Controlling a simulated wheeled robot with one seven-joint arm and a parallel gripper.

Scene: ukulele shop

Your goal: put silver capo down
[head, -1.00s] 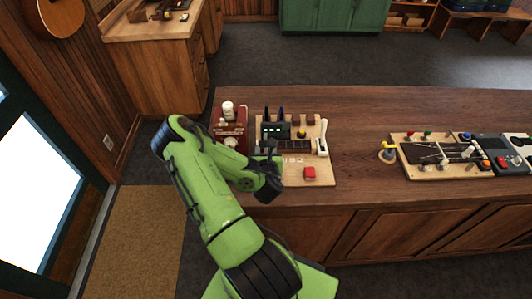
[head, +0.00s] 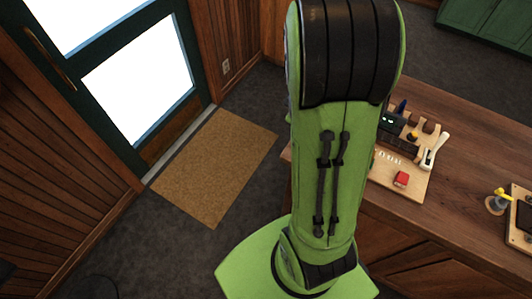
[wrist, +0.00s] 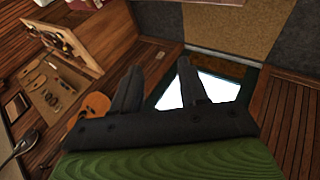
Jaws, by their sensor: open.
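My gripper (wrist: 160,80) shows in the wrist view, with its two dark fingers apart and nothing visible between them. It points across the room toward the door, away from the counter. In the head view my raised arm hides the gripper and part of the counter. A light wooden board (head: 411,190) lies on the counter, just right of my arm. It carries a red block (head: 401,179), a dark device (head: 391,120) and a white-handled tool (head: 435,152). I cannot make out the silver capo in either view.
The wooden counter (head: 465,160) runs to the right. A yellow-topped item (head: 502,197) stands on it near a second board at the right edge. A brown mat (head: 217,165) lies before the glazed door (head: 140,85).

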